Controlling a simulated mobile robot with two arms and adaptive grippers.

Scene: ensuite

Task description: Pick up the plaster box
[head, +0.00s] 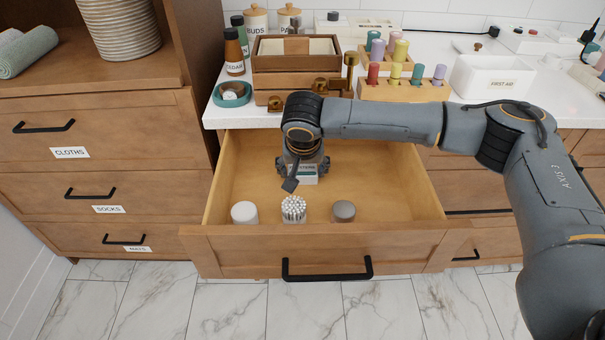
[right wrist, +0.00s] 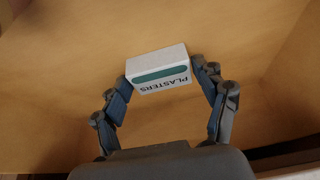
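The plaster box (head: 304,178) is a small white box with a green band, inside the open drawer toward its back. In the right wrist view the box (right wrist: 160,66) shows the word PLASTERS upside down. My right gripper (head: 302,168) reaches down into the drawer over the box and partly hides it in the head view. Its two fingertips (right wrist: 160,69) sit against the box's two short ends, shut on it. I cannot tell whether the box is clear of the drawer floor. My left gripper is not in view.
The open drawer (head: 320,243) has a white-lidded jar (head: 244,212), a cotton-bud holder (head: 293,209) and a grey-lidded jar (head: 343,211) along its front. The counter above holds a wooden box (head: 294,62), bottles, colored pegs and a first aid box (head: 492,78).

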